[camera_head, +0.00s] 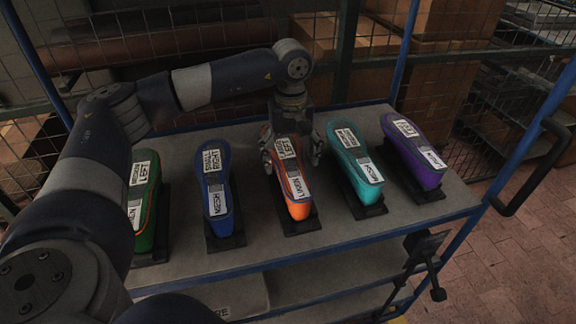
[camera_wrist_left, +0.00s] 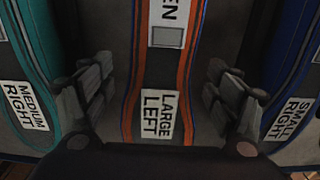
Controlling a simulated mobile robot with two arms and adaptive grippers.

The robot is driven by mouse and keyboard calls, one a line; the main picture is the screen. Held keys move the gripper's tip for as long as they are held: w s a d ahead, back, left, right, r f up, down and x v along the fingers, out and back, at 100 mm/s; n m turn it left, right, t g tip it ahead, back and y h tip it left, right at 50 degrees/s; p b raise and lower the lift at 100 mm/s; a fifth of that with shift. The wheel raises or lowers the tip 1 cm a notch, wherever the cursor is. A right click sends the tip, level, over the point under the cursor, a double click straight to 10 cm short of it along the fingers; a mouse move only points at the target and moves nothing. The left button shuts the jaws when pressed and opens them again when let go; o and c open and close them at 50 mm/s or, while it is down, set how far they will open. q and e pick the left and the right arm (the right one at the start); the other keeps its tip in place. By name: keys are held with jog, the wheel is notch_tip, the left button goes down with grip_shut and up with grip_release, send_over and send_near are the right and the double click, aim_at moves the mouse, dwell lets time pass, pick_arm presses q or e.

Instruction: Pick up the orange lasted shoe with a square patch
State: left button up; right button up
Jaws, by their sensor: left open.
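The orange lasted shoe (camera_head: 298,207) stands on a dark base in the middle of the cart's top shelf. In the left wrist view the shoe (camera_wrist_left: 166,72) has orange edges, a grey square patch and a label reading "LARGE LEFT". My left gripper (camera_head: 291,160) is above its far end, pointing down. In the wrist view the gripper's fingers (camera_wrist_left: 160,93) are open, one on each side of the shoe, with gaps between them and it. The gripper hides part of the shoe in the head view. My right gripper is not in view.
A blue shoe (camera_head: 216,200) and a green shoe (camera_head: 147,225) stand to the left. A teal shoe (camera_head: 352,165) and a purple shoe (camera_head: 412,150) stand to the right. The cart's blue frame (camera_head: 533,122) rises at the right. Bare shelf shows between the shoes.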

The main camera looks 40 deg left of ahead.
aim_at(291, 163)
pick_arm(q)
notch_tip(291, 163, down, 2)
jog(key=shift+s+f+p, duration=0.1)
jog(key=shift+s+p, duration=0.05)
jog(key=shift+p, duration=0.2)
jog(key=shift+d+f, duration=0.1)
jog(key=shift+f, duration=0.35)
jog(key=shift+c, duration=0.2)
jog(key=c, duration=1.8)
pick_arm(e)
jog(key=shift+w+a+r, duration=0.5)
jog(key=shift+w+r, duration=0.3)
